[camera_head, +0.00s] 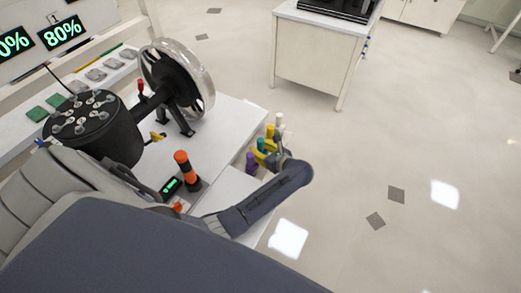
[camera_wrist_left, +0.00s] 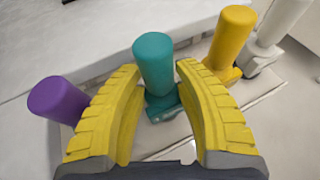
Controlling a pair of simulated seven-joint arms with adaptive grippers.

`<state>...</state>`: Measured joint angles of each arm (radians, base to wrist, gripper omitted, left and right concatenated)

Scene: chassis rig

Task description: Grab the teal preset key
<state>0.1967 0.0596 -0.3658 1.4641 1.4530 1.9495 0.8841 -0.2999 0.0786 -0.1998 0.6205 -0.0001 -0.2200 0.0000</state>
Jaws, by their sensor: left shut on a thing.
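The teal preset key (camera_wrist_left: 155,68) is an upright cylinder on a darker teal base, between the yellow finger pads of my left gripper (camera_wrist_left: 160,108) in the left wrist view. The gripper is shut on the key, with the key's top standing above the pads; the exact contact is hard to see. In the head view the teal key (camera_head: 261,143) shows beside the yellow fingers of my left gripper (camera_head: 265,154), at the table's right edge. My right gripper is not in view.
A purple key (camera_wrist_left: 58,100) stands to the left; a yellow key (camera_wrist_left: 231,38) and a white key (camera_wrist_left: 281,22) stand to the right, close by. An orange-and-black post (camera_head: 183,166), a wheel (camera_head: 180,80) and a black drum (camera_head: 95,127) are on the table.

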